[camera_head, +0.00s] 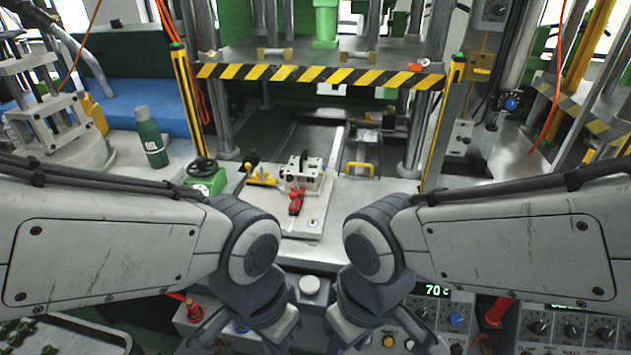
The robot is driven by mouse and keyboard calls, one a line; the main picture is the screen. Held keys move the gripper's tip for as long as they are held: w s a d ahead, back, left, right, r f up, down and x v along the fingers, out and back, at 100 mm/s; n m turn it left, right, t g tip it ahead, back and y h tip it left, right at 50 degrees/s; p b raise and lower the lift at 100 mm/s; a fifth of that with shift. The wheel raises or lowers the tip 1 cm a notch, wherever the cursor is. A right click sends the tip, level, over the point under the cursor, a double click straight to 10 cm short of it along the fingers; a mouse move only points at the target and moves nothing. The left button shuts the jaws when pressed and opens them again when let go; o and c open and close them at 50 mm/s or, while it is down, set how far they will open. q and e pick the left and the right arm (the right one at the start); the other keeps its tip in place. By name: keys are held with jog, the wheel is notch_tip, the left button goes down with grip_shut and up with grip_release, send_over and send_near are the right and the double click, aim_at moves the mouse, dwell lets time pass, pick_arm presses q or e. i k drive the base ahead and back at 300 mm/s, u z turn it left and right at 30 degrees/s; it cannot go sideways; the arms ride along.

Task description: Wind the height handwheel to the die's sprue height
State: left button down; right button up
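The height handwheel (203,166) is a black wheel with a knob, on a green housing (206,182) at the left of the press front. The die (302,175) is a small silvery block with a red clamp handle (296,201) in front of it. It sits on a light plate (300,222) to the right of the handwheel. The sprue is too small to make out. My two arms come in from the sides and bend down at the bottom centre. Their wrists are apart from the wheel and die, and the gripper fingers are below the picture's edge.
A yellow-and-black striped bar (320,75) crosses the press above the die. A green bottle (151,137) stands left of the handwheel. A yellow handle (360,167) is right of the die. A control panel (440,305) with knobs and a display reading 70 lies below.

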aim_at(200, 160)
jog(key=u, duration=0.4)
jog(key=k, duration=0.35)
jog(key=u, duration=0.25)
jog(key=i, duration=0.4)
jog(key=u, duration=2.25)
jog(key=k, duration=0.75)
jog(key=z, duration=1.05)
jog(key=i, duration=0.5)
jog(key=u, duration=0.05)
